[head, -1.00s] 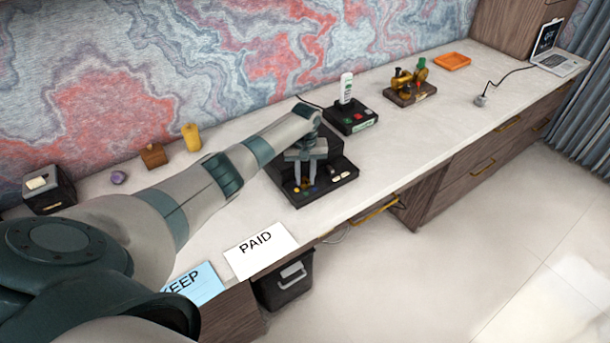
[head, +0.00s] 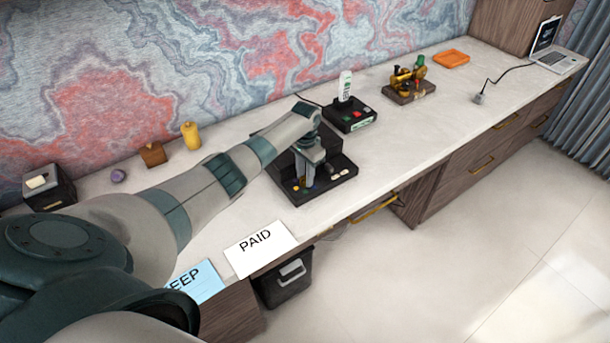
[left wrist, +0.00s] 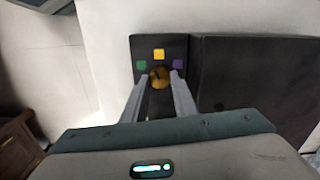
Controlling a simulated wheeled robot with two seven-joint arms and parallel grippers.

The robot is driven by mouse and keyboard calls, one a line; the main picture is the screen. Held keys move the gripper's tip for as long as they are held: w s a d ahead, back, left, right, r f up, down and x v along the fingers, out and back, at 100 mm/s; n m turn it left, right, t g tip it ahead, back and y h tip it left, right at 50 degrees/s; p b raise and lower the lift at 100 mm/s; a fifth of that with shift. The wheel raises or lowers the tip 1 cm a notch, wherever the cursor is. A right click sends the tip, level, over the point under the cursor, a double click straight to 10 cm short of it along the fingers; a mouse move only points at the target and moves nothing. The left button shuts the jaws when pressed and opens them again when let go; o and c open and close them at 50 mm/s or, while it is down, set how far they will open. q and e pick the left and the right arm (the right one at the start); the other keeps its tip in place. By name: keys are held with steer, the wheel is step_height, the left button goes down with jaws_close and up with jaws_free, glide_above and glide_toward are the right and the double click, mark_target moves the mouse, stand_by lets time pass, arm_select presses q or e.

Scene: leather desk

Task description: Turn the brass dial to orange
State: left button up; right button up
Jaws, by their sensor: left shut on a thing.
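The brass dial (left wrist: 160,76) sits on a black panel (left wrist: 147,43) in the left wrist view. A green mark (left wrist: 141,65), an orange-yellow mark (left wrist: 158,54) and a purple mark (left wrist: 178,63) lie around its far side. My left gripper (head: 306,185) points down over the black console (head: 338,188) in the head view. Its two fingers are shut on the dial, one on each side. A dark line shows on the dial's face, but its exact pointing is too small to tell. In the head view the fingers hide the dial. My right gripper is not in view.
PAID (head: 260,248) and KEEP cards lie at the front edge.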

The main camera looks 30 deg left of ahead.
arm_select(q)
steer(key=m, duration=0.3)
steer(key=shift+m, duration=0.4)
steer(key=m+b, duration=0.1)
steer(key=m, duration=0.2)
steer(key=shift+m, duration=0.3)
steer(key=m, duration=0.3)
steer(key=shift+m+b, duration=0.35)
steer(key=shift+m, duration=0.05)
steer(key=m+b, duration=0.1)
steer(key=m, duration=0.2)
steer(key=shift+d+m, duration=0.1)
steer(key=shift+m, duration=0.2)
steer(key=m+b, duration=0.1)
steer(key=m, duration=0.2)
steer(key=shift+s+m, duration=0.1)
steer(key=shift+m, duration=0.2)
steer(key=m+b, duration=0.1)
steer(key=m, duration=0.2)
steer(key=shift+m+b, duration=0.3)
steer(key=m+b, duration=0.1)
steer(key=m, duration=0.2)
steer(key=shift+m, duration=0.3)
steer(key=shift+s+r+m+b, duration=0.1)
steer(key=shift+m+b, duration=0.65)
steer(key=shift+m, duration=0.75)
